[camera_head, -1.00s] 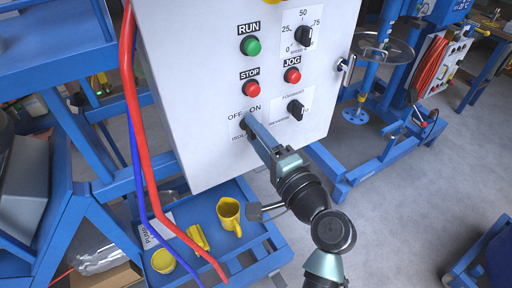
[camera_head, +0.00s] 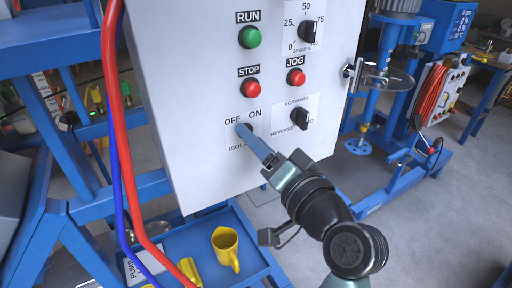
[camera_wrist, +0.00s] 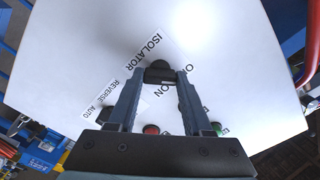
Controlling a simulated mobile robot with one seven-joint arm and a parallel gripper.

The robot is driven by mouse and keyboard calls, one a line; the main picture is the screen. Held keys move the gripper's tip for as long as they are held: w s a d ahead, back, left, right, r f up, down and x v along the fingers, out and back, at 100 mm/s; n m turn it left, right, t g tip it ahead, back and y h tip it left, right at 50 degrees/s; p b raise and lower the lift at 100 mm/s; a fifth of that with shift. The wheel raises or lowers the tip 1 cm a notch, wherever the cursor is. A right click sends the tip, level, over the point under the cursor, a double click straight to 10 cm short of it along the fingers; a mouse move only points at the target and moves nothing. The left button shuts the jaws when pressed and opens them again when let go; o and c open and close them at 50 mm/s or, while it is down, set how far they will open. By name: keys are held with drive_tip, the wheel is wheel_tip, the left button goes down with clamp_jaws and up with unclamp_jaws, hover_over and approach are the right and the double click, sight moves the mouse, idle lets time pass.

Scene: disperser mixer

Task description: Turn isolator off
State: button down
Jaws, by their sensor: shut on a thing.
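The isolator knob (camera_wrist: 159,71) is a black rotary switch on the white control box (camera_head: 180,60), low on its front panel. In the head view my gripper (camera_head: 243,130) covers most of the knob, just under the OFF and ON labels. In the wrist view the two blue-grey fingers reach to the knob from either side and are shut on it. The knob's pointer direction is hidden by the fingers. The ISOLATOR label (camera_wrist: 143,52) shows beside the knob.
Above and right sit the green RUN button (camera_head: 249,37), red STOP button (camera_head: 250,89), red JOG button (camera_head: 295,80), speed dial (camera_head: 308,32) and forward/reverse knob (camera_head: 299,118). Red and blue cables (camera_head: 118,130) hang at the left. A blue trolley with a yellow jug (camera_head: 226,249) stands below.

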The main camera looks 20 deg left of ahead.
idle(0.4)
drive_tip(key=shift+c, duration=1.6)
unclamp_jaws()
drive_tip(key=b+v, duration=0.2)
drive_tip(key=v, duration=1.1)
